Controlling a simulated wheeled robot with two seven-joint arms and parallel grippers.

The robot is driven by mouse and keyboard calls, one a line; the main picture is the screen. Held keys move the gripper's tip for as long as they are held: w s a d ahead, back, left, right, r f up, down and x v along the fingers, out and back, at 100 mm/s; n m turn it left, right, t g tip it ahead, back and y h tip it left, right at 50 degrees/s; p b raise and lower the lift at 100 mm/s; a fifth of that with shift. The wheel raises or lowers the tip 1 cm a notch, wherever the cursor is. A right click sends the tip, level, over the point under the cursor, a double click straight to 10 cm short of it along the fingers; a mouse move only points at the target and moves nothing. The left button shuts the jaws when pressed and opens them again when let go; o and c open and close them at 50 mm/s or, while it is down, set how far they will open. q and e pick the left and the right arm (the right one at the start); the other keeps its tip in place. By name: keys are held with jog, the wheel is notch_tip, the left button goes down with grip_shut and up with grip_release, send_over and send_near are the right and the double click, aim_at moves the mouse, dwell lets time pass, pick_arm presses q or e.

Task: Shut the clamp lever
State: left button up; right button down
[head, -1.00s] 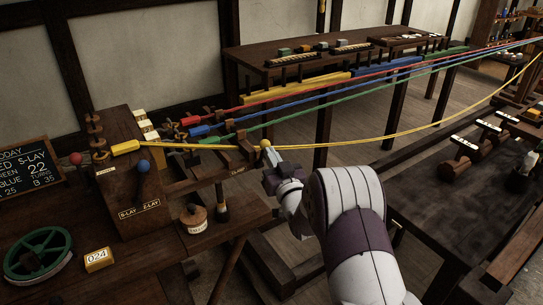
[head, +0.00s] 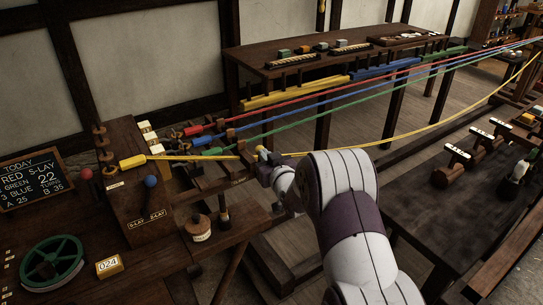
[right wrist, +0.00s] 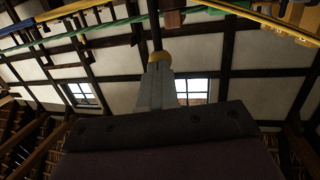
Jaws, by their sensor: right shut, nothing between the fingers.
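The clamp is a dark wooden block (head: 247,160) at the right end of the wooden bench frame, with the yellow strand (head: 205,158) running to it. The lever's yellow ball knob (head: 259,149) stands above the clamp. My right gripper (head: 264,162) is shut and empty, right beside the knob; it overlaps the lever's shaft. In the right wrist view the knob (right wrist: 160,57) shows just past the tips of my shut fingers (right wrist: 156,80); contact cannot be told for sure. The lever's lower part is hidden behind my gripper. My left gripper is not in view.
Red (head: 290,112), blue and green (head: 300,122) strands run taut to the upper right behind the clamp. A twist box (head: 140,195) with red and blue knobs stands left. A wooden pot (head: 199,227) stands in front of the clamp. A dark table (head: 430,215) lies right.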

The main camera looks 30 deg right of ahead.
aim_at(258, 148)
jog(key=w+g+p, duration=0.2)
jog(key=w+r+g+p, duration=0.1)
jog(key=w+g+p, duration=0.1)
jog(key=p, duration=0.1)
jog(key=shift+a+r+n, duration=0.1)
jog(key=shift+a+n, duration=0.1)
jog(key=shift+n, duration=0.1)
jog(key=shift+w+p, duration=0.35)
jog(key=shift+w, duration=0.2)
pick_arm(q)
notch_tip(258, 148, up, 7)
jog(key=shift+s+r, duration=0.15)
pick_arm(e)
jog(key=shift+r, duration=0.15)
